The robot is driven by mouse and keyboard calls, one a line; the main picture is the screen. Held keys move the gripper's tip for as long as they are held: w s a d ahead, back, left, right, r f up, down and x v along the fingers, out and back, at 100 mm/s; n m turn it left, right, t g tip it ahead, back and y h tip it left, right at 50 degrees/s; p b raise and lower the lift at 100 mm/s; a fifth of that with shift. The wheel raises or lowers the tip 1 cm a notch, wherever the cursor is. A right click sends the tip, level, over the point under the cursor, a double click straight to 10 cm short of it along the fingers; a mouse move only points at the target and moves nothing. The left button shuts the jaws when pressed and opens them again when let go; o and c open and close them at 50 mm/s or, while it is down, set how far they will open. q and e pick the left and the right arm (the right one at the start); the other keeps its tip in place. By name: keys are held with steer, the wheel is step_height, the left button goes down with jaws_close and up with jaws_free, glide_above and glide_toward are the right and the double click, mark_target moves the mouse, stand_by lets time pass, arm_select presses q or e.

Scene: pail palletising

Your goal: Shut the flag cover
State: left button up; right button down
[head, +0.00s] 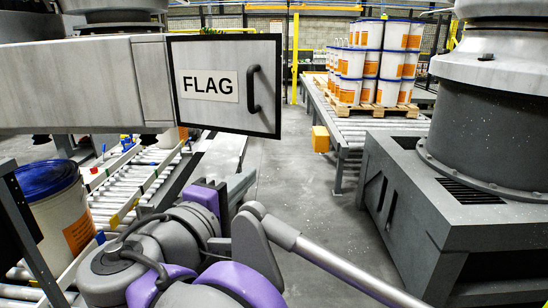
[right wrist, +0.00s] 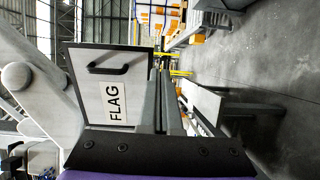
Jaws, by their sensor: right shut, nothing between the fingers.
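The flag cover (head: 225,108) is a pale panel with a black frame, a FLAG label and a black handle (head: 254,89) near its right edge. It adjoins the end of a long pale housing (head: 70,90); its handle edge looks nearer to me than its other edge, so it seems swung outward. My right gripper (head: 224,188) is below the cover, apart from it, shut and empty. In the right wrist view the cover (right wrist: 104,107) appears turned sideways, left of my shut fingers (right wrist: 168,100). My left gripper is not in view.
A white pail with a blue lid (head: 62,212) stands on the left beside a roller conveyor (head: 120,190). Stacked pails (head: 375,60) stand on a wooden pallet (head: 360,108) on another conveyor behind. A large grey machine base (head: 440,200) is on the right. The floor (head: 290,190) between is clear.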

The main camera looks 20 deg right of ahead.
steer(key=r, duration=0.1)
glide_toward(280, 136)
steer(key=shift+t, duration=0.3)
steer(key=x, duration=0.6)
steer(key=shift+w+d+f+p, duration=0.25)
steer(key=shift+w+d+p, duration=0.05)
steer(key=shift+p, duration=0.1)
steer(key=shift+d, duration=0.1)
